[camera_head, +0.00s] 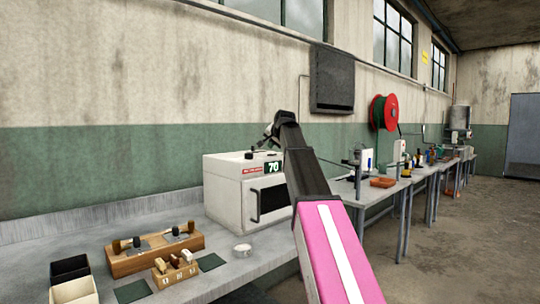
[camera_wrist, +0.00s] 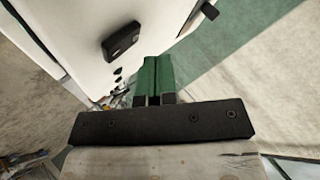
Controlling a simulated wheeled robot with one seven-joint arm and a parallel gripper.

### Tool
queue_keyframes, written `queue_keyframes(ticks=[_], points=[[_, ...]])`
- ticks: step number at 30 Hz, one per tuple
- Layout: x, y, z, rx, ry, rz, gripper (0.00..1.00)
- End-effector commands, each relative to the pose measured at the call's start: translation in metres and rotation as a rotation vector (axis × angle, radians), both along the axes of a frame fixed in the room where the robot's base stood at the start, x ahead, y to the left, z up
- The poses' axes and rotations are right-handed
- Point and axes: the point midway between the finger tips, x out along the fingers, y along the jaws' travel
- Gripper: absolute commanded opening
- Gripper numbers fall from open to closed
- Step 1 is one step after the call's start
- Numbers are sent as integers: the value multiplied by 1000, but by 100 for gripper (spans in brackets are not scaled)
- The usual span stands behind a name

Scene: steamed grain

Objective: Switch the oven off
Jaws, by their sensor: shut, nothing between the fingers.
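The oven (camera_head: 238,200) is a white box on the bench in the head view. Its front has a dark door window, a red label and a display reading 70. My arm reaches over to it, and my gripper (camera_head: 264,144) shows small and dark above its top, the fingers hard to make out. In the wrist view, the green fingers (camera_wrist: 153,72) are together and empty. A white face of the oven (camera_wrist: 75,30) fills the upper left, with a black switch-like part (camera_wrist: 121,41) just up and left of the fingertips. Whether the fingers touch the oven cannot be told.
A wooden block with tools (camera_head: 155,250), a smaller numbered block (camera_head: 175,268), a small white round dish (camera_head: 243,250) and open boxes (camera_head: 72,280) stand on the near bench (camera_head: 110,225). More benches run right along the wall. Floor at right is clear.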

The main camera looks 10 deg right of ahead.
Motion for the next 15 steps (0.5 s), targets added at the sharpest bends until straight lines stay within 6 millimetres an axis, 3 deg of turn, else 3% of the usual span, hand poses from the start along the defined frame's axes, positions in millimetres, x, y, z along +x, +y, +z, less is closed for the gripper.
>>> queue_keyframes(ticks=[8, 15], points=[[0, 0, 1, 0, 0, 0, 0], [-1, -1, 16, 0, -1, 0, 0]])
